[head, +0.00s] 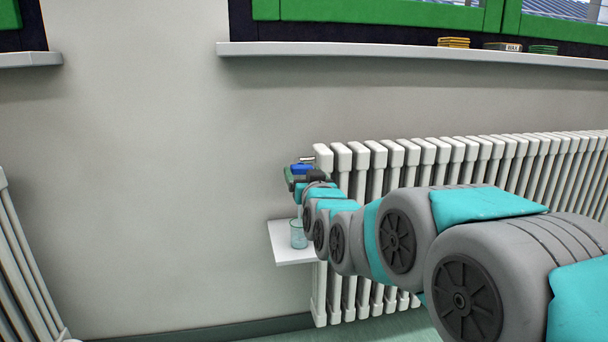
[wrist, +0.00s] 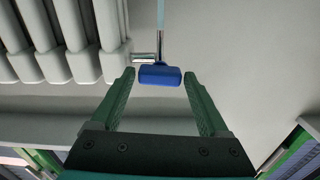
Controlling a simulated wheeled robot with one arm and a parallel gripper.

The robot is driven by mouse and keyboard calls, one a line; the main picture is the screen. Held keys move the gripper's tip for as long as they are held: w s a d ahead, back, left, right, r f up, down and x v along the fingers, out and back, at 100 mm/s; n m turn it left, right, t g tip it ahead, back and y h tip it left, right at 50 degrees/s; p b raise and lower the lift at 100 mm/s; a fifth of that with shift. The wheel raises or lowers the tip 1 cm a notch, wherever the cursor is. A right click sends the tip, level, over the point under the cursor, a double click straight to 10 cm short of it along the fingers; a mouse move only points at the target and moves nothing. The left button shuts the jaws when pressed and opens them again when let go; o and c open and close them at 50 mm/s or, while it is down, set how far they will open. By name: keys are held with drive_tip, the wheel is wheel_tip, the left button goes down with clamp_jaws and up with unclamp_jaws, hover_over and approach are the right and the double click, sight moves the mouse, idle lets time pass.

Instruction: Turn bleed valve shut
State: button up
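The bleed valve has a blue handle (wrist: 160,75) on a short metal stem (wrist: 144,57) at the end of the white radiator (head: 342,158). The handle also shows in the head view (head: 301,169), partly hidden by my gripper. A thin pale-blue stream (wrist: 161,20) runs from the valve. My gripper (wrist: 159,77) is open, with one green finger on each side of the handle and a small gap visible on both sides. In the head view my gripper (head: 290,179) is at the radiator's left end, mostly hidden by my wrist.
A clear glass (head: 298,234) stands on a small white shelf (head: 285,252) below the valve. The wall to the left is bare. A windowsill (head: 380,50) with several small stacked items runs above. Another radiator (head: 22,285) stands at the far left.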

drive_tip(key=c, duration=1)
drive_tip(key=shift+m, duration=0.3)
drive_tip(key=m, duration=0.3)
drive_tip(key=shift+m, duration=0.3)
drive_tip(key=m, duration=0.4)
drive_tip(key=shift+r+m, duration=0.1)
drive_tip(key=shift+m, duration=0.2)
drive_tip(key=m, duration=0.3)
drive_tip(key=shift+m, duration=2.6)
